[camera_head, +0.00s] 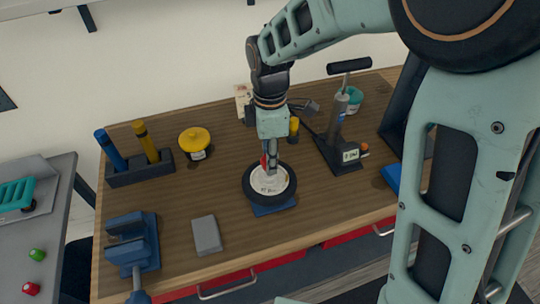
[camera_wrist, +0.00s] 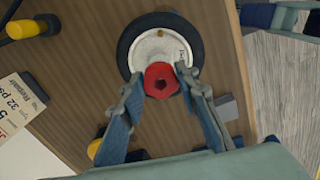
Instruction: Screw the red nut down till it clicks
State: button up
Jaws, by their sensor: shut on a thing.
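The red nut (camera_wrist: 161,80) is between the fingertips of my gripper (camera_wrist: 164,76) in the wrist view. My gripper is shut on it from both sides, over the middle of a wheel with a black tyre (camera_wrist: 128,43) and a pale hub (camera_wrist: 158,46). In the head view my gripper (camera_head: 269,168) points down at the wheel (camera_head: 248,190), and only a bit of red shows beside the fingers. The wheel lies flat on a blue base (camera_head: 272,210). The thread under the nut is hidden.
A blue vise (camera_head: 132,240) and a grey block (camera_head: 207,235) stand left of the wheel on the wooden bench (camera_head: 175,215). A yellow-lidded pot (camera_head: 195,142) and a holder with two markers (camera_head: 140,168) are behind. A floor pump (camera_head: 340,125) stands at right.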

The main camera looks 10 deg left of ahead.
jog(key=shift+f+b, duration=0.85)
jog(key=shift+f, duration=0.45)
dwell(0.4)
jog(key=o, duration=1.1)
jog(key=shift+c, duration=0.2)
jog(key=shift+r, duration=0.15)
notch_tip(320, 180, up, 12)
jog(key=shift+d, duration=0.1)
